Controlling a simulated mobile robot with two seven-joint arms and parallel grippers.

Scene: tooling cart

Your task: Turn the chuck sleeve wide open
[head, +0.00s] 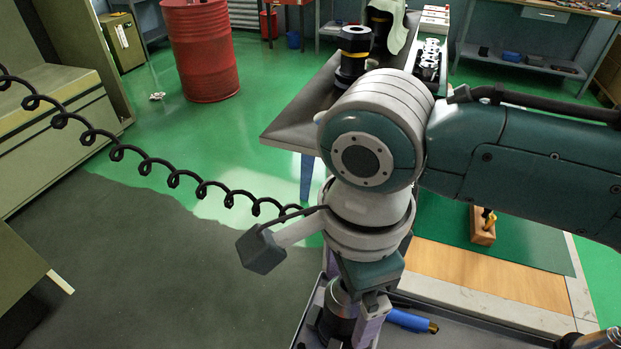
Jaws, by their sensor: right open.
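A dark round chuck with a silver collar (339,312) stands in the grey tray at the bottom, below my right wrist. I take its collar to be the chuck sleeve. My right gripper (352,306) points down at it and is open. One pale finger stands at the chuck's right side; the other is mostly hidden behind my wrist. I cannot tell whether the fingers touch the chuck. The chuck's upper part is partly covered by the gripper.
A blue-handled tool (408,320) lies in the tray just right of the chuck. A wooden block (482,226) sits on the green mat (535,240). A black tool holder with a yellow ring (354,52) stands on the grey bench behind. A red drum (201,50) stands on the floor.

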